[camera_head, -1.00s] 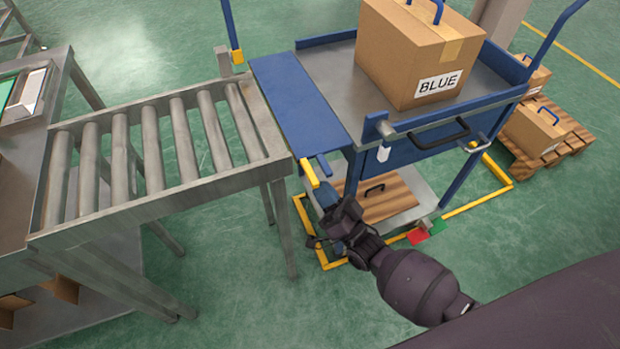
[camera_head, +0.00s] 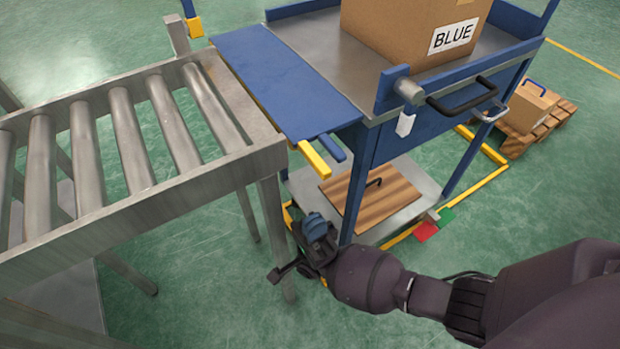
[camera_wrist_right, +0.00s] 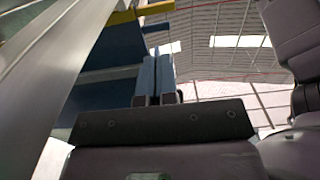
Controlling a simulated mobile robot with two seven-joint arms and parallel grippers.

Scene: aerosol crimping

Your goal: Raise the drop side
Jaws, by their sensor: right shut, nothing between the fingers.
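The drop side (camera_head: 290,85) is a blue panel on the left side of the blue cart. It lies out flat between the cart deck and the roller conveyor's end. A yellow bar (camera_head: 315,160) sticks out from its near end, beside a short blue bar. My right gripper (camera_head: 313,222) is below and in front of the yellow bar, apart from it. In the right wrist view its blue-grey fingers (camera_wrist_right: 157,80) are together with nothing between them. The panel's dark blue underside (camera_wrist_right: 108,55) and the yellow bar (camera_wrist_right: 125,15) show above. My left gripper is out of view.
The roller conveyor (camera_head: 130,130) stands at left, its legs near my right gripper. A carton labelled BLUE (camera_head: 400,30) sits on the cart deck. A black push handle (camera_head: 462,98) is on the cart's near side. The lower shelf (camera_head: 405,215) carries a wooden board (camera_head: 370,200).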

